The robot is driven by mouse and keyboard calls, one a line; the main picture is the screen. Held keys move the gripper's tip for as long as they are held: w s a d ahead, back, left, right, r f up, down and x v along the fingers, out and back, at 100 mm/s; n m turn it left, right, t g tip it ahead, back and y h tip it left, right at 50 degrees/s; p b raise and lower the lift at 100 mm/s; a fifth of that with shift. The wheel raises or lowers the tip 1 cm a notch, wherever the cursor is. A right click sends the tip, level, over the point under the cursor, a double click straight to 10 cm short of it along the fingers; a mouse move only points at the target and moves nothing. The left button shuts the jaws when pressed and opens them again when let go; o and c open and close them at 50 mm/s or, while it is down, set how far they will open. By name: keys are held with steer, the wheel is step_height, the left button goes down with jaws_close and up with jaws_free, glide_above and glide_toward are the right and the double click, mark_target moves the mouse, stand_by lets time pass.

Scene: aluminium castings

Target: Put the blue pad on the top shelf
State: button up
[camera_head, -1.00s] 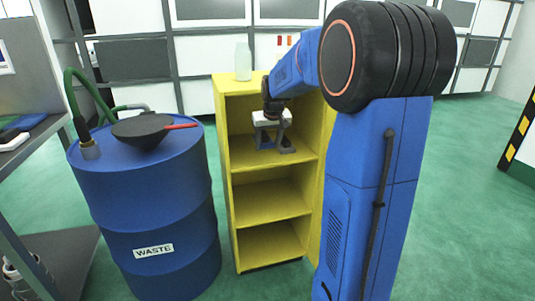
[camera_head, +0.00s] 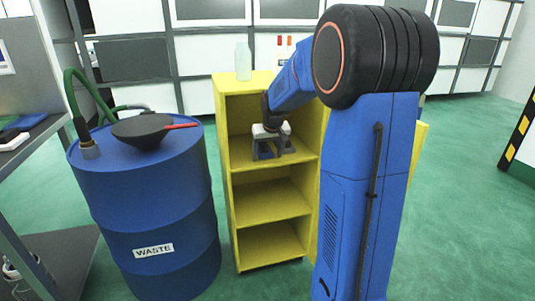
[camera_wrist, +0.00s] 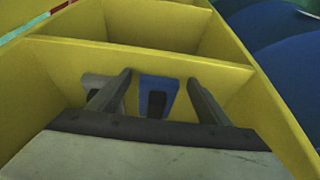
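The yellow shelf unit (camera_head: 275,205) stands in the middle of the head view. My gripper (camera_head: 270,154) is inside its uppermost compartment, low over the shelf board. In the wrist view, the two fingers of my gripper (camera_wrist: 158,77) are spread apart. The blue pad (camera_wrist: 158,84), with a dark slot in it, shows between the fingers, with a gap on each side. A pale grey piece (camera_wrist: 97,84) sits beside it, partly behind the left finger. In the head view, my gripper hides most of the pad.
A clear bottle (camera_head: 243,61) stands on top of the shelf unit. A blue waste drum (camera_head: 145,215) with a dark funnel (camera_head: 140,128) stands close on the left. Lower compartments of the shelf look empty. Open green floor (camera_head: 465,210) lies to the right.

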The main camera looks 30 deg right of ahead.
steer(key=v, duration=1.1)
steer(key=s+a+r, duration=0.2)
steer(key=s+a, duration=0.5)
steer(key=s, duration=0.1)
steer(key=s+a+f+n, duration=0.1)
steer(key=s+a+f, duration=0.2)
steer(key=s, duration=0.5)
steer(key=s+a+f+n, duration=0.1)
steer(key=s+a+f, duration=0.2)
steer(key=s, duration=0.6)
steer(key=s+a+f+n+y, duration=0.1)
steer(key=s+a+f, duration=0.2)
steer(key=s+a, duration=0.3)
steer(key=s, duration=0.3)
steer(key=shift+a+f+t, duration=0.25)
steer(key=shift+f+t, duration=0.05)
steer(key=shift+f, duration=0.1)
steer(key=shift+c, duration=0.3)
